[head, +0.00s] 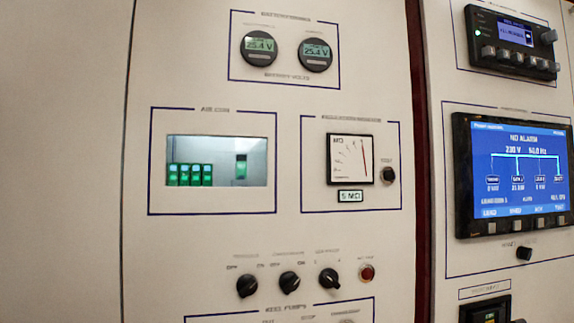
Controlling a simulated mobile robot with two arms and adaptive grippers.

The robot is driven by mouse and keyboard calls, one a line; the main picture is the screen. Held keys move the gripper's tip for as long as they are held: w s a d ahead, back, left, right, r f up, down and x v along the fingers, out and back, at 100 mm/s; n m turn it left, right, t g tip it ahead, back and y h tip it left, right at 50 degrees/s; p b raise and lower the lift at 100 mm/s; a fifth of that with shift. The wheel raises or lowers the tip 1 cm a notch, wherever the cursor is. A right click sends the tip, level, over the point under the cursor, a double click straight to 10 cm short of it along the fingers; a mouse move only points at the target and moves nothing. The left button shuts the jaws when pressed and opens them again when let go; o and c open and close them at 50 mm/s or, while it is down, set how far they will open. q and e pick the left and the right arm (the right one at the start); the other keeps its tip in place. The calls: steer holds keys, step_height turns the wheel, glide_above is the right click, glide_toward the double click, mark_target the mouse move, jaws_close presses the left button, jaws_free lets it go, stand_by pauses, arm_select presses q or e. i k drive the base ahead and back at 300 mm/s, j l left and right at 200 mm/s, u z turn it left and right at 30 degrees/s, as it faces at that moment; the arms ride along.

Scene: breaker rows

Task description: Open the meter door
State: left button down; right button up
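A tall white panel (215,75) fills the middle and carries the meters, so it looks like the meter door. A thin seam marks its left edge, and a dark reddish strip (418,130) runs along its right edge. It looks shut, with no opening visible behind it. Two round meters (259,47) (316,54) reading 25.4 V sit near its top. A square needle meter (350,159) sits at its right, with a small black knob (387,175) beside it. I cannot tell whether this knob is a handle. Neither of my grippers is in view.
A window (218,160) shows several green breakers. Below are three black rotary knobs (289,282) and a red button (367,272). The right-hand panel holds a blue display (515,170) and a black control unit (512,45). A plain white surface (60,160) lies at left.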

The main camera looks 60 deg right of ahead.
mark_target(326, 84)
steer(key=z, duration=1.65)
